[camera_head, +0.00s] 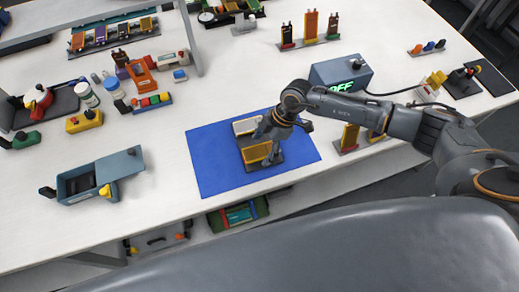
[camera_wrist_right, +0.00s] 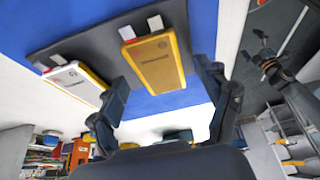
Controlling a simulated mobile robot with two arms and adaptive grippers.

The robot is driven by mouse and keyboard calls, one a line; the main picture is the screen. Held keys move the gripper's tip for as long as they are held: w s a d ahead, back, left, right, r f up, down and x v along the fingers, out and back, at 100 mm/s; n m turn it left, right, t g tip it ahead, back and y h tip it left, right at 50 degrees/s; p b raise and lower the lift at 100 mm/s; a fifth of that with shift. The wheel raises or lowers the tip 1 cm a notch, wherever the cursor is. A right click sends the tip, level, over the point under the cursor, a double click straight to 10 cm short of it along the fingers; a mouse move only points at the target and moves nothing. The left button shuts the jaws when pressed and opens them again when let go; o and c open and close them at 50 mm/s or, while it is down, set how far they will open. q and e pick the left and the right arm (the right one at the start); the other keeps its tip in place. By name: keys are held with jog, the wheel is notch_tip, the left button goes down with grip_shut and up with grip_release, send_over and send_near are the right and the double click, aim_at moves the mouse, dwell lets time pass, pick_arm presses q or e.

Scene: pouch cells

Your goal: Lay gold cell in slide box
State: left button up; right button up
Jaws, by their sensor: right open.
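The gold cell (camera_head: 257,152) lies on a dark holder (camera_head: 272,161) on the blue mat. In the right wrist view the gold cell (camera_wrist_right: 155,64) has a yellow edge and pale tabs, and a white cell (camera_wrist_right: 76,80) lies beside it. My right gripper (camera_head: 266,134) is above the cells and hides part of them. In the wrist view my right gripper's fingers (camera_wrist_right: 166,104) are spread, one on each side of the gold cell; I cannot tell if they touch it. The grey slide box (camera_head: 78,187) stands at the left, its tray partly open. My left gripper is not in the head view.
The blue mat (camera_head: 215,168) has bare room around the holder. A grey box with a green display (camera_head: 341,73) stands behind my right arm. Bottles, switches and coloured blocks (camera_head: 150,101) crowd the left back. White table is clear between slide box and mat.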

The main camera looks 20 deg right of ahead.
jog(key=c, duration=1.2)
jog(key=shift+o, duration=0.2)
jog(key=shift+r, duration=0.15)
jog(key=shift+r+b, duration=0.4)
jog(key=shift+r, duration=0.15)
jog(key=s+d+r+b, duration=0.5)
jog(key=s+d+r, duration=0.3)
jog(key=s+r, duration=0.3)
jog(key=shift+s+r, duration=0.3)
jog(key=shift+r, duration=0.1)
